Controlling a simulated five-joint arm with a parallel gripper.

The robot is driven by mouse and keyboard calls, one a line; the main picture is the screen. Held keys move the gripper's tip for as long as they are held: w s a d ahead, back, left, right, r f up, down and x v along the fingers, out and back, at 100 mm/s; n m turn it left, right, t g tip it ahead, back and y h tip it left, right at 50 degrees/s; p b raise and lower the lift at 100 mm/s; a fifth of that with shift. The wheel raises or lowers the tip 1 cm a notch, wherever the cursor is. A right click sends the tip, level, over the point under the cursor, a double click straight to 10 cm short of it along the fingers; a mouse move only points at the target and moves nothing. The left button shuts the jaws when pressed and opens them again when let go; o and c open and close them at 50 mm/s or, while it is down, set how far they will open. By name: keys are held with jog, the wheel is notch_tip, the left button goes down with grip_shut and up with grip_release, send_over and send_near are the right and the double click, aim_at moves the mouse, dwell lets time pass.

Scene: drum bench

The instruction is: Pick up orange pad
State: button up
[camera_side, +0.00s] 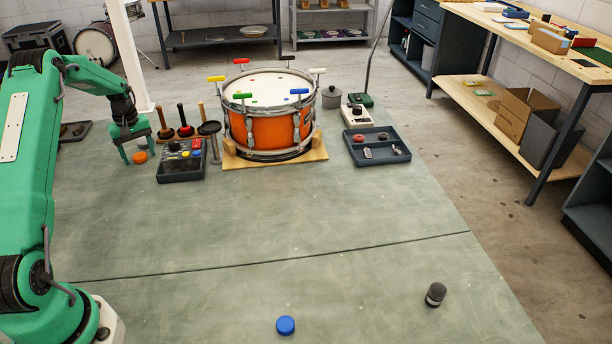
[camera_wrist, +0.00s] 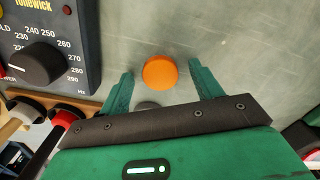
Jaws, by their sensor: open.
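The orange pad (camera_side: 140,157) is a small round disc on the green bench mat at the left in the side view. In the wrist view the orange pad (camera_wrist: 160,72) lies at the centre, just ahead of and between my two fingertips. My gripper (camera_side: 133,157) is at the far end of my green arm, pointing down at the pad. In the wrist view my gripper (camera_wrist: 156,82) is open and its green fingers stand apart on either side of the pad. No contact with the pad shows. A dark grey round thing shows partly behind the gripper edge.
A dark control box with a knob (camera_wrist: 38,62) stands close to the left of the pad in the wrist view. Mallets (camera_side: 184,122) stand in a wooden rack nearby. An orange drum (camera_side: 268,130) is at centre. A blue pad (camera_side: 285,325) lies in front; the mat's middle is clear.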

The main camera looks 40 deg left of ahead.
aim_at(142, 156)
jog(key=c, duration=1.1)
jog(key=shift+r, duration=0.25)
jog(key=shift+r, duration=0.55)
jog(key=r, duration=0.1)
jog(key=d+r, duration=0.1)
jog(key=r, duration=0.1)
jog(key=shift+w+r, duration=0.1)
jog(key=shift+w, duration=0.1)
jog(key=d+r, duration=0.2)
jog(key=d, duration=0.1)
jog(key=w+d+r, duration=0.1)
jog(key=d+r, duration=0.1)
jog(key=d, duration=0.2)
jog(key=w+d+r, duration=0.1)
jog(key=d+r, duration=0.1)
jog(key=d, duration=0.1)
jog(key=shift+w+d+r, duration=0.15)
jog(key=shift+w, duration=0.05)
